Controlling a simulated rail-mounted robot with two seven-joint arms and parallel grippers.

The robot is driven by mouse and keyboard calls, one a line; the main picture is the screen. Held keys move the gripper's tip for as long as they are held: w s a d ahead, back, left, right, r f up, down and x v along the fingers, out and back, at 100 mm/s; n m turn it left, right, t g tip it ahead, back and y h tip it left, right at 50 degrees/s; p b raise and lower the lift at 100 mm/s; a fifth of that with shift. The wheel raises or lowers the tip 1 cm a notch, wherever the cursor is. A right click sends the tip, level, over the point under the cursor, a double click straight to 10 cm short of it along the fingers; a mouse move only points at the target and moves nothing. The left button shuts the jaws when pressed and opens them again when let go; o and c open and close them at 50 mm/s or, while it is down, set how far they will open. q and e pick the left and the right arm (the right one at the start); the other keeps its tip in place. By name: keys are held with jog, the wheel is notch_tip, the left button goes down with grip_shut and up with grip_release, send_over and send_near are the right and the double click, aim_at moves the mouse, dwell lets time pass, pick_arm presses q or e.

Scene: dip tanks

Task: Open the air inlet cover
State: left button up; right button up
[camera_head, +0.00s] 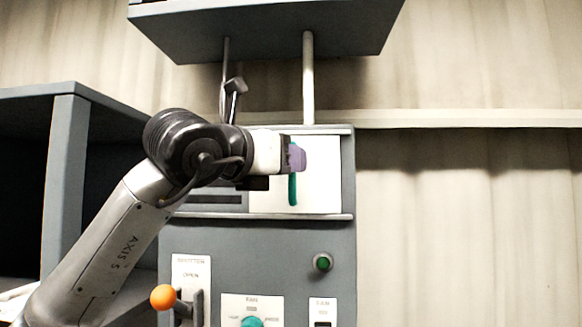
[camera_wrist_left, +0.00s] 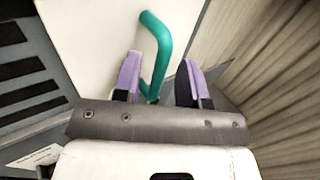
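The air inlet cover (camera_head: 325,190) is a white panel between two horizontal rails on the grey cabinet front. It carries an upright teal bar handle (camera_head: 292,190). Dark slots (camera_head: 214,199) show to the left of the cover. My left gripper (camera_head: 298,157) is in front of the handle's upper part and hides some of it. In the left wrist view, its purple fingers (camera_wrist_left: 160,62) are apart, with the teal handle (camera_wrist_left: 160,45) between them. A gap shows between the handle and the right finger. My right gripper is not in view.
Below the cover are an orange-knobbed lever (camera_head: 163,297), a green button (camera_head: 323,262) and a teal knob (camera_head: 252,322). A grey box (camera_head: 265,30) hangs above on posts. An open dark cabinet (camera_head: 95,95) stands left. Room to the right is clear up to the corrugated wall (camera_head: 470,220).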

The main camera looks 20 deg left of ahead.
pick_arm(q)
jog(key=b+v, duration=0.3)
jog(key=v, duration=0.8)
jog(key=shift+s+b, duration=0.35)
jog(key=shift+s, duration=0.05)
jog(key=shift+a, duration=0.1)
